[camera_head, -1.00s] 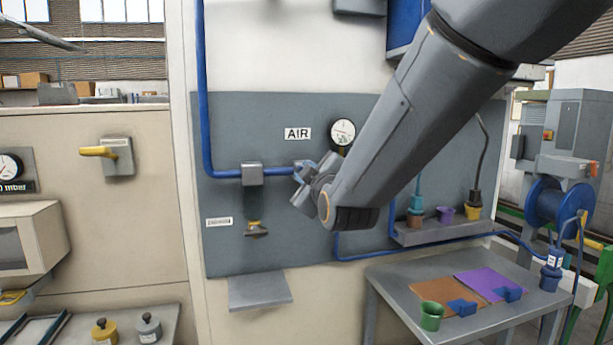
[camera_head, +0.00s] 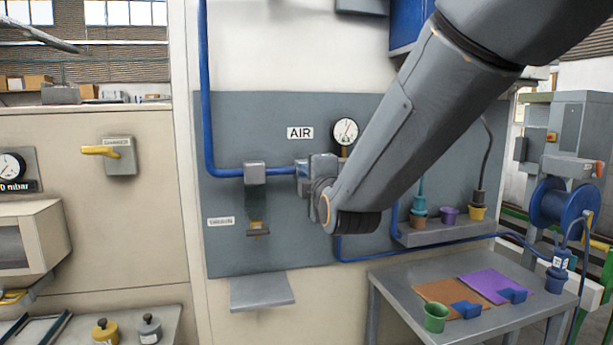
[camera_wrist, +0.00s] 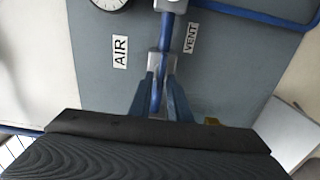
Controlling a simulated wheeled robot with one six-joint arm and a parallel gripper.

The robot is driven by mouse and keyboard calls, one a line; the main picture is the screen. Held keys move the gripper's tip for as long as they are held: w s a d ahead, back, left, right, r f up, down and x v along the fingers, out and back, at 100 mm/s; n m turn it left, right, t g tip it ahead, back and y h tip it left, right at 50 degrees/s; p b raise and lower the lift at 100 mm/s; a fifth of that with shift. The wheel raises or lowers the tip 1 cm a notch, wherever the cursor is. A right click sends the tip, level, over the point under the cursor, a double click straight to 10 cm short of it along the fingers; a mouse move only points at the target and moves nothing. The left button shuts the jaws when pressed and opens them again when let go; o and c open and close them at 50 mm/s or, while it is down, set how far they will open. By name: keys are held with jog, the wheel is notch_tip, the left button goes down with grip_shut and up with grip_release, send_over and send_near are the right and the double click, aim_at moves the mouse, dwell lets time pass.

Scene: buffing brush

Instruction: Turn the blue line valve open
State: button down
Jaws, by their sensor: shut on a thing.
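The blue line (camera_head: 228,173) runs down the grey panel and then right to the valve below the AIR label (camera_head: 300,133). My gripper (camera_head: 302,178) is at the valve, and my forearm hides part of it. In the wrist view my gripper (camera_wrist: 158,100) has a finger on each side of the blue valve handle (camera_wrist: 156,94) and is shut on it. The handle appears in line with the blue line (camera_wrist: 165,35), beside a grey fitting (camera_wrist: 161,64). A round gauge (camera_head: 345,132) sits above the line, its needle pointing up and right.
A VENT label (camera_wrist: 191,38) is close beside the line. A ledge with cups (camera_head: 445,228) and a grey table (camera_head: 390,285) stand to the right.

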dwell(0.5)
jog(key=c, duration=1.9)
grip_release()
jog(key=shift+o, duration=0.2)
jog(key=shift+s, duration=0.1)
jog(key=b+v, duration=0.1)
jog(key=v, duration=0.6)
jog(key=shift+s, duration=0.35)
jog(key=shift+d, duration=0.1)
